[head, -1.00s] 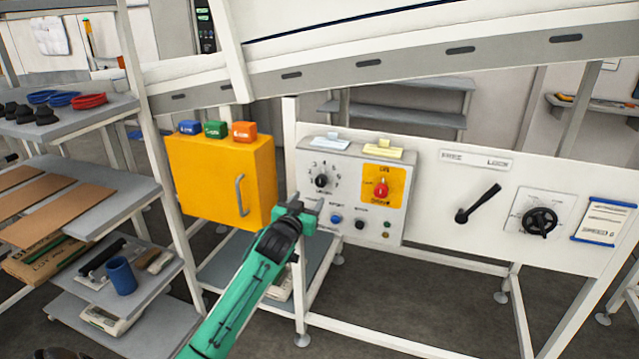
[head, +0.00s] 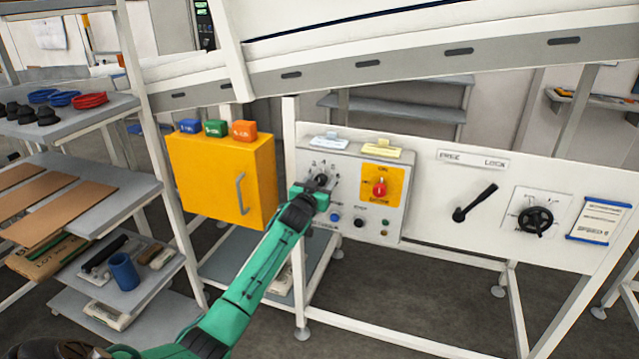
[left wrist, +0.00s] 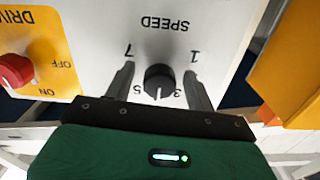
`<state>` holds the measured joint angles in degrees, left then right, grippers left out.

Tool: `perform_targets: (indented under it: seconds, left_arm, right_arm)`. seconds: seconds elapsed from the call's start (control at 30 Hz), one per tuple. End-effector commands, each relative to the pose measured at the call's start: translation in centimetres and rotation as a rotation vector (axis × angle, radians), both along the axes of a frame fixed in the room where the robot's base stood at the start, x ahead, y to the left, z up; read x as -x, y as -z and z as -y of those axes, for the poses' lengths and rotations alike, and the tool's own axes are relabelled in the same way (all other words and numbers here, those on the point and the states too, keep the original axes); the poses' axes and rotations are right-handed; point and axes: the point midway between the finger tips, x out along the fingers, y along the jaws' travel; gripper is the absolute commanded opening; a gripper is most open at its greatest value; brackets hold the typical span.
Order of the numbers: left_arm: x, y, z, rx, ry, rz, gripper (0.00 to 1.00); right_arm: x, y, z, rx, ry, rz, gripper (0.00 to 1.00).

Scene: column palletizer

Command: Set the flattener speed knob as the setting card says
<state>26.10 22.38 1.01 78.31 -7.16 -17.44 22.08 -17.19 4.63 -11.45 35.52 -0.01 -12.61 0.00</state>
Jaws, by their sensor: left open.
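The black speed knob (left wrist: 160,78) sits on the grey control panel (left wrist: 215,25) under upside-down "SPEED" lettering in the left wrist view. Its dial shows 1, 3, 5 and 7; its white pointer line lies between 3 and 5. My left gripper (left wrist: 159,72) is open, with one finger on each side of the knob; I cannot tell whether they touch it. In the head view my left gripper (head: 318,190) partly covers the knob (head: 321,180). A blue-edged card (head: 600,220) hangs at the far right, its text unreadable here; I cannot tell whether it is the setting card.
A red knob (head: 380,188) on a yellow plate is right of the speed knob. Blue (head: 335,216) and black (head: 359,222) buttons are below. A yellow cabinet (head: 215,180) stands left. A black lever (head: 475,204) and a round handwheel (head: 536,220) are farther right.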

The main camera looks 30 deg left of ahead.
Motion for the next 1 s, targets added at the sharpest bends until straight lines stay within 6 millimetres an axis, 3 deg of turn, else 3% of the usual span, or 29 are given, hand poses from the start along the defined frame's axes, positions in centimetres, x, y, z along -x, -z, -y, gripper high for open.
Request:
perform_targets:
  seconds: [0.1,0.33,0.67,1.0]
  left_arm:
    - [0.01,0.00,0.01,0.000,0.000,0.000,0.55]
    - [0.02,0.00,0.00,0.000,0.000,0.000,0.11]
    - [0.03,0.01,0.01,-0.038,0.000,-0.009,0.11]
    - [0.05,0.00,-0.10,-0.256,0.000,-0.063,0.11]
  right_arm:
    - [-0.01,0.01,0.02,0.000,0.000,0.000,0.00]
    - [0.00,0.01,0.01,0.000,0.000,0.000,0.00]
    - [-0.01,0.05,-0.01,0.000,0.000,0.000,0.00]
    - [-0.01,0.21,-0.02,0.000,0.000,0.000,0.00]
